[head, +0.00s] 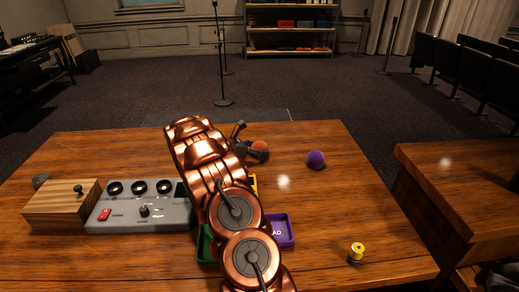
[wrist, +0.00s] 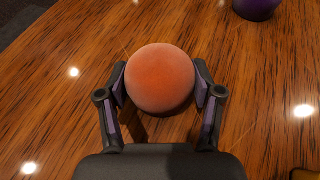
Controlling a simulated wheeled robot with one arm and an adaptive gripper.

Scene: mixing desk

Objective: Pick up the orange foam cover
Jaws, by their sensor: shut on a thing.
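The orange foam cover (wrist: 160,78) is a round, matte ball between the two fingers of my gripper (wrist: 160,90) in the wrist view. Both fingertips touch its sides, and my gripper is shut on it. In the head view the orange foam cover (head: 260,148) shows at the far part of the desk, partly hidden by my gripper (head: 250,150). It is at or close above the desk top; I cannot tell whether it touches the wood.
A control box (head: 140,212) and a wooden box (head: 62,205) stand left. A purple tray (head: 283,231), partly hidden green and yellow trays and a yellow cylinder (head: 356,253) are nearer.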

